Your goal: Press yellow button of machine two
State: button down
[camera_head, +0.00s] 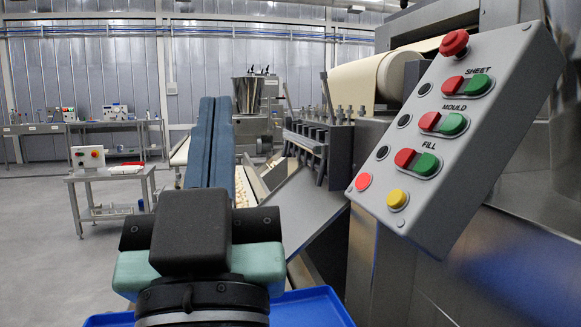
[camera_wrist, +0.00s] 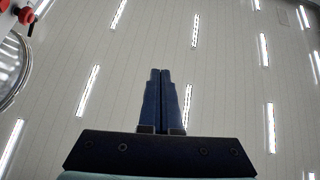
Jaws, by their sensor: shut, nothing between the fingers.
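A tilted grey control panel (camera_head: 478,140) is at the right of the head view. Its round yellow button (camera_head: 397,198) sits near the lower edge, right of a red button (camera_head: 363,181). No label naming machine two is readable. My gripper (camera_head: 213,100) is left of the panel and apart from it, with its blue fingers pointing upward. The fingers also show in the wrist view (camera_wrist: 160,72), shut together with nothing between them. The yellow button is not visible in the wrist view.
Red-green switch pairs marked SHEET, MOULD and FILL and a red knob (camera_head: 454,43) share the panel. A blue tray (camera_head: 318,308) lies below my gripper. A small table (camera_head: 108,178) with another control box (camera_head: 88,157) stands at the left.

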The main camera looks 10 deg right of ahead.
aim_at(396, 198)
jog(key=w+d+f+n+g+h+p, duration=0.1)
jog(key=w+d+n+g+h+p, duration=0.35)
jog(key=p, duration=1.15)
jog(key=w+d+g+h+p, duration=0.25)
jog(key=w+g+p, duration=0.35)
jog(key=w+p, duration=0.65)
jog(key=s+d+f+n+g+h+p, duration=0.1)
jog(key=s+d+n+g+p, duration=0.2)
jog(key=p, duration=2.1)
jog(key=s+n+g, duration=0.1)
jog(key=s+n, duration=0.2)
jog(key=s, duration=0.4)
jog(key=shift+d+f+h, duration=0.2)
jog(key=shift+h, duration=0.2)
jog(key=shift+g, duration=0.25)
jog(key=d+f+b, duration=0.4)
jog(key=d+f, duration=0.1)
jog(key=d, duration=0.2)
jog(key=shift+w, duration=0.15)
